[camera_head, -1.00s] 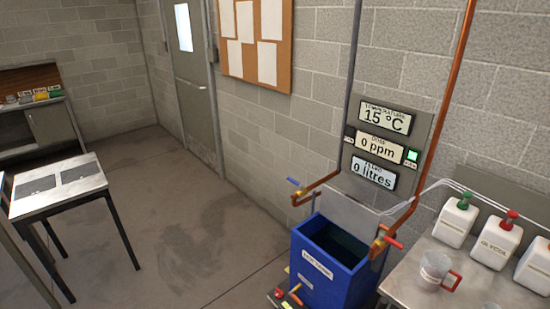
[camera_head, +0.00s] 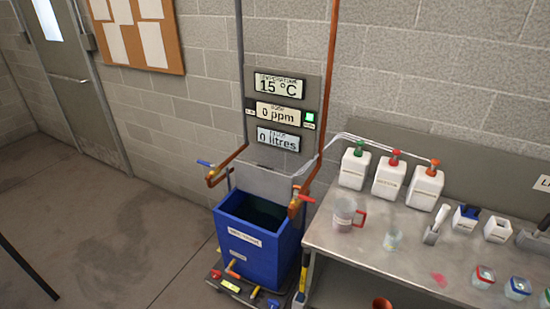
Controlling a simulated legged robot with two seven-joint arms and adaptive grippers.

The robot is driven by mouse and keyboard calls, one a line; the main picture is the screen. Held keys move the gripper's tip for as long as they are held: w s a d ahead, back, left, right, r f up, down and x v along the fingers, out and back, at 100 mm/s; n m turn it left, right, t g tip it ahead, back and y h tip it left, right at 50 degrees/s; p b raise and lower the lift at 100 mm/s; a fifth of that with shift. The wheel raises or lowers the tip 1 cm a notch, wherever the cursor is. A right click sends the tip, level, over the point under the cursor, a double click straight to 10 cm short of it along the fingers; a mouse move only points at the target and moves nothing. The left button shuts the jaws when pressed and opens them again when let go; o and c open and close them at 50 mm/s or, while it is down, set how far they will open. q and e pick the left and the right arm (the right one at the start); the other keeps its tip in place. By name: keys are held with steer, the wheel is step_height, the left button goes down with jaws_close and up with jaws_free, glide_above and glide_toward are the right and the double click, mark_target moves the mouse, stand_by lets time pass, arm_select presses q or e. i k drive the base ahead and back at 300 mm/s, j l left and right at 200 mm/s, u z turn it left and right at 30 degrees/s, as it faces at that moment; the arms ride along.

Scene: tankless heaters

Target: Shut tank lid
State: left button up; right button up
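A blue rectangular tank (camera_head: 255,251) stands on a low base against the block wall. Its top opening is dark and uncovered. A grey panel (camera_head: 266,184), which may be the raised lid, stands upright behind the opening. Copper pipes with a blue-handled valve (camera_head: 205,163) and a red-handled valve (camera_head: 306,199) reach over the tank's left and right sides. Neither of my grippers shows in the view.
A metal bench (camera_head: 375,246) right of the tank holds white bottles (camera_head: 389,178), a jug with a red handle (camera_head: 345,214), a glass beaker (camera_head: 392,239) and small containers. Display panels (camera_head: 280,113) hang above the tank. The floor (camera_head: 120,225) to the left is largely clear.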

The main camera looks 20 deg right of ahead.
mark_target(277, 188)
steer(key=i+j, duration=0.2)
steer(key=i, duration=0.15)
steer(key=i+j, duration=0.25)
steer(key=i, duration=0.15)
steer(key=i+j, duration=0.2)
steer(key=i, duration=0.15)
